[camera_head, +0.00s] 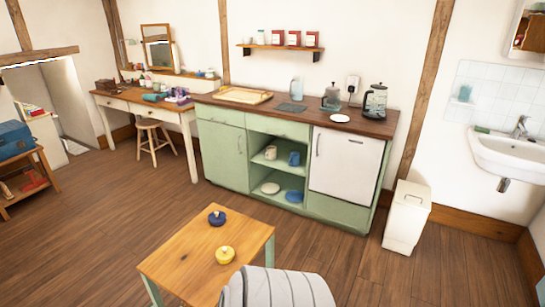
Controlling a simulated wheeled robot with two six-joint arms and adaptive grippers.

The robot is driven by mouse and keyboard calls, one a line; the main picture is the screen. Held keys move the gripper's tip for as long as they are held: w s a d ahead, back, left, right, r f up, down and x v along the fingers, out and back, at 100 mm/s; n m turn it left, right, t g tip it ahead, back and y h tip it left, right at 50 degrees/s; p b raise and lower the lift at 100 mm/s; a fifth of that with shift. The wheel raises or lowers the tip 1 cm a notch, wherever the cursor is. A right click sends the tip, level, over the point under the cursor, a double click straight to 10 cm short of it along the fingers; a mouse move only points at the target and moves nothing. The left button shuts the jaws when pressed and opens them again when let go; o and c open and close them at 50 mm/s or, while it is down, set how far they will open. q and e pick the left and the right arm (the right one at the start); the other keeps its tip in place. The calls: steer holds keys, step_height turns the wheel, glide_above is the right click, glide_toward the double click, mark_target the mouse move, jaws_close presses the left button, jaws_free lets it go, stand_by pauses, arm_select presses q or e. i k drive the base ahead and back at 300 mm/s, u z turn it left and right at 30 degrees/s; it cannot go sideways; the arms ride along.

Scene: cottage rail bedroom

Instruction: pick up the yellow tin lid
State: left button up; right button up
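The yellow tin lid (225,255) is a small round lid with a knob on top. It lies on the small wooden table (180,262) with green legs, at the bottom middle of the head view. A similar dark blue lid (217,218) lies farther back on the same table, apart from the yellow one. Neither of my grippers shows in the head view.
A grey striped rounded thing (275,288) stands close to the table's right front side. Behind the table is a green kitchen counter (222,150) with a white door. A white bin (406,218) stands right of it. The wooden floor (100,225) left of the table is clear.

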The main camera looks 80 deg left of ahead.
mark_target(224, 254)
steer(key=u, duration=1.5)
steer(key=i, duration=2.75)
steer(key=u, duration=2.75)
